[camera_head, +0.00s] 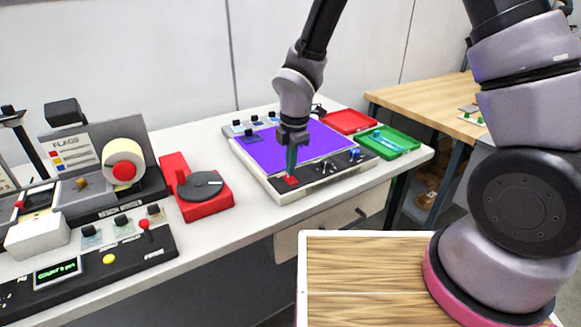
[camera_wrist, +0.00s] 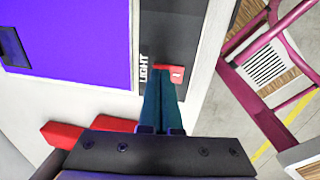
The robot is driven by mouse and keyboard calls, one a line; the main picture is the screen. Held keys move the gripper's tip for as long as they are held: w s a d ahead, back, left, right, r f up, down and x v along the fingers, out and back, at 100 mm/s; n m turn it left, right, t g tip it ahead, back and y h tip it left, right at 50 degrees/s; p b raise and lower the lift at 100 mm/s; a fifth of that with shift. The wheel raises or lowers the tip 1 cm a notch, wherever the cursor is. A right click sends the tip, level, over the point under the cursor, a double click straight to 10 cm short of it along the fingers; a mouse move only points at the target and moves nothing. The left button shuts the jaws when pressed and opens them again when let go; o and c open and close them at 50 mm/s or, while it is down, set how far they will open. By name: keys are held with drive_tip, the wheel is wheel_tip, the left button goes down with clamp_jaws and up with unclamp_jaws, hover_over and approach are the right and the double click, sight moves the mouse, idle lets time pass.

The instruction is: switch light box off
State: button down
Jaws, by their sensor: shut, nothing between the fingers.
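The light box (camera_head: 272,188) stands on the white bench, with a bright purple panel (camera_head: 320,136) on top. Its dark front strip carries a red rocker switch (camera_head: 291,182), which also shows in the wrist view (camera_wrist: 176,72) beside the word LIGHT. My gripper (camera_head: 291,172) points down with its teal fingers shut and empty. In the wrist view its fingertips (camera_wrist: 166,84) are right at the near edge of the switch and hide part of it. I cannot tell whether they touch it or which way the switch is tilted.
A red base with a dark disc (camera_head: 201,186) stands left of the light box. A red tray (camera_head: 350,121) and a green tray (camera_head: 389,141) lie at its right. Small knobs (camera_head: 355,154) sit on the front strip. The label rewinder (camera_head: 123,170) is at far left.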

drive_tip(key=shift+f, duration=0.3)
drive_tip(key=shift+f, duration=0.1)
